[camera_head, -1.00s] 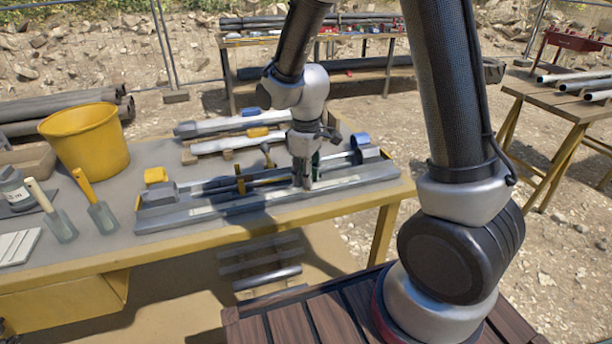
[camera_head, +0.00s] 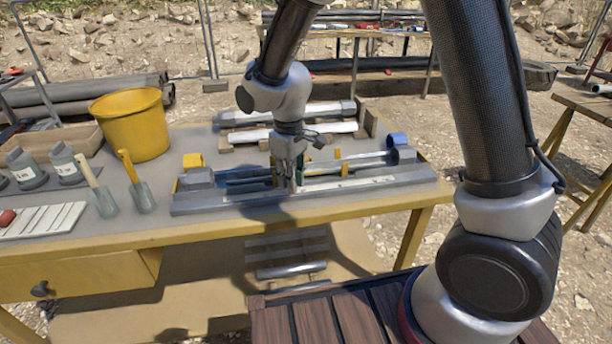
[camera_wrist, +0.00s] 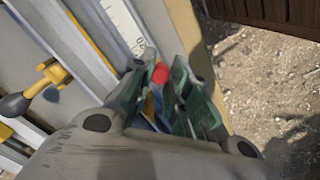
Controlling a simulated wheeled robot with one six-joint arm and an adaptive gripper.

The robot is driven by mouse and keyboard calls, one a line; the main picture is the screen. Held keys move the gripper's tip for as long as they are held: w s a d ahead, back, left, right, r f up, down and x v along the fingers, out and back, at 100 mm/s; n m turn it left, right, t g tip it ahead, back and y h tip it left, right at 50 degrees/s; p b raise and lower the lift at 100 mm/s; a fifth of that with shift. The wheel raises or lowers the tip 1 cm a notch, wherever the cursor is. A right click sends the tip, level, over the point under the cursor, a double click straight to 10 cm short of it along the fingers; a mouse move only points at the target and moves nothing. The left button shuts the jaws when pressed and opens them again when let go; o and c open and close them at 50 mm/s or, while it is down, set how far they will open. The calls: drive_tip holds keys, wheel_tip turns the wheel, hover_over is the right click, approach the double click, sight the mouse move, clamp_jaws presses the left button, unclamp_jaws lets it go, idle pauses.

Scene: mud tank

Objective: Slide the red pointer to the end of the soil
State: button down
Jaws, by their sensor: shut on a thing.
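The red pointer (camera_wrist: 160,73) shows as a small red piece between my fingertips in the wrist view. My gripper (camera_wrist: 165,85) is shut on it, with the green fingers on either side. In the head view my gripper (camera_head: 287,186) points down at the front rail of the long grey bench device (camera_head: 220,202), near the middle of its length. A white scale strip (camera_wrist: 122,25) runs along the rail beside the fingers. A grey tube (camera_head: 365,161) lies behind the rail. I cannot make out the soil or where it ends; the pointer is hidden in the head view.
The table's front edge is close.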

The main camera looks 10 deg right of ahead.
drive_tip(key=shift+s, duration=0.15)
drive_tip(key=c, duration=1.6)
unclamp_jaws()
wheel_tip(320, 180, up, 12)
